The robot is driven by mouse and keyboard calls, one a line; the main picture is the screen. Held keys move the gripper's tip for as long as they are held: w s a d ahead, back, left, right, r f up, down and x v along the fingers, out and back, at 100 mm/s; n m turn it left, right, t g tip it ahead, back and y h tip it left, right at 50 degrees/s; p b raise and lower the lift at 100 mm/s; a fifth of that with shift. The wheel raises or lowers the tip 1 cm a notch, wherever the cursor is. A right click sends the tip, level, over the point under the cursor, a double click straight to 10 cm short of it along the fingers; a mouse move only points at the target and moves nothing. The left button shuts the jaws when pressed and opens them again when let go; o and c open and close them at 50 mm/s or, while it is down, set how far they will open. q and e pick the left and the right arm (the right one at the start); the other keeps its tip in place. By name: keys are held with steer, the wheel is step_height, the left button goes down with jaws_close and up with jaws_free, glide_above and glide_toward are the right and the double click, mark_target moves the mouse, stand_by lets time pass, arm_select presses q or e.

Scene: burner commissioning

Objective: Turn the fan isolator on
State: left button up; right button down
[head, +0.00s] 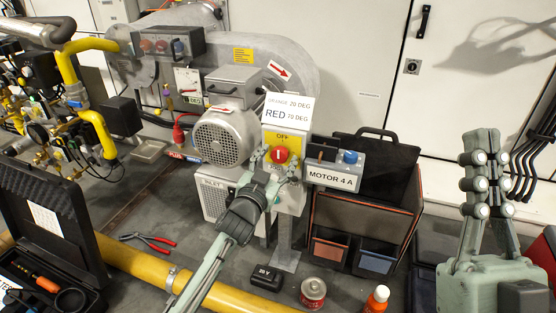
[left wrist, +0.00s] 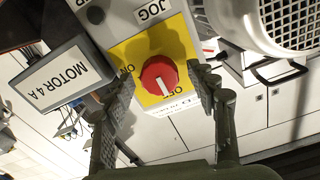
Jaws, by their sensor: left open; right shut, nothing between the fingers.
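The fan isolator is a red rotary knob (head: 280,155) on a yellow plate (head: 284,138), on a grey post beside the fan motor. In the head view its white mark stands upright below the word OFF. The left wrist view shows the red knob (left wrist: 158,76) on the yellow plate (left wrist: 183,43), with ON and OFF lettering around it. My left gripper (head: 276,159) is open at the isolator. Its fingers lie on either side of the knob, with gaps visible in the left wrist view. My right gripper (head: 484,160) is shut and empty at the right, far from the isolator.
A MOTOR 4 A box (head: 334,178) with a blue button adjoins the isolator's right side. A white label card (head: 288,107) stands above it, and the motor (head: 223,137) is at its left. An open tool bag (head: 365,215) stands to the right. A yellow pipe (head: 140,267) crosses the floor.

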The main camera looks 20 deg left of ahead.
arm_select(q)
steer(key=shift+w, duration=0.15)
steer(key=c, duration=1.2)
steer(key=shift+o, duration=0.2)
